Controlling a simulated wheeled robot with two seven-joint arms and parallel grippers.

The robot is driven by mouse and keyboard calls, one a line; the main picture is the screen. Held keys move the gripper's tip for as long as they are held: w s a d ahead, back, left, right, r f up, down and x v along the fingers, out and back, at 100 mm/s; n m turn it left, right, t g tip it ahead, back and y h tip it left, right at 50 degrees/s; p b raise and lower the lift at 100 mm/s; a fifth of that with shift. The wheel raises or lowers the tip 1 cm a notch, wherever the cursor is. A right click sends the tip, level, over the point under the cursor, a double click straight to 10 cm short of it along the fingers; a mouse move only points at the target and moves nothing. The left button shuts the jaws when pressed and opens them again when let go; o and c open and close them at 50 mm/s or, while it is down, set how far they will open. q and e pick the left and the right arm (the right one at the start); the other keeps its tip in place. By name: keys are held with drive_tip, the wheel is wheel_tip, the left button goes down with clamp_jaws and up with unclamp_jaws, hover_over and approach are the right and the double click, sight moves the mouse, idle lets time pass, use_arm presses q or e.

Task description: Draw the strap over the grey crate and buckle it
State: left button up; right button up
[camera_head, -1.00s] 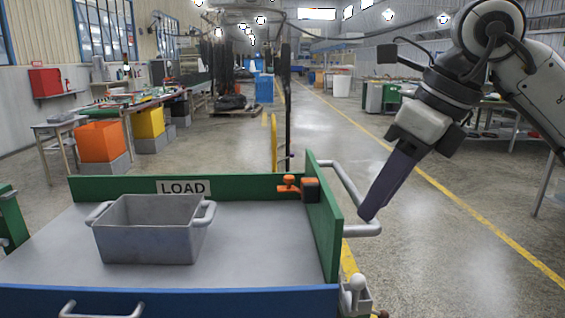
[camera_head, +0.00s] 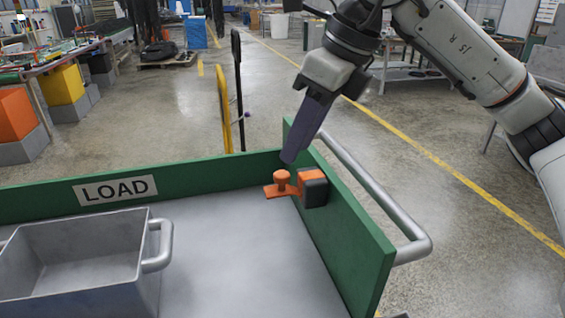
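The grey crate (camera_head: 82,262) stands on the bed of a green-walled cart at the lower left, cut off by the picture edge. No strap lies across the visible part of it. On the inside of the cart's right wall sits a black and orange block (camera_head: 314,187). An orange piece with a round knob (camera_head: 282,183) sticks out from its left side. My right gripper (camera_head: 290,158) points down just above and behind this knob, seemingly apart from it. Its dark purple fingers overlap side-on, so their opening is hidden. My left gripper is out of view.
The green back wall (camera_head: 222,174) carries a LOAD sign (camera_head: 115,189). A grey tube handle (camera_head: 375,190) runs outside the green right wall (camera_head: 345,235). The cart bed (camera_head: 235,250) is bare between crate and block. A black post (camera_head: 238,95) stands behind.

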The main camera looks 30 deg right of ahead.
sight(282, 173)
drive_tip(key=x, duration=0.6)
drive_tip(key=shift+w+f, duration=0.15)
drive_tip(key=shift+w, duration=0.05)
drive_tip(key=shift+c, duration=0.3)
clamp_jaws()
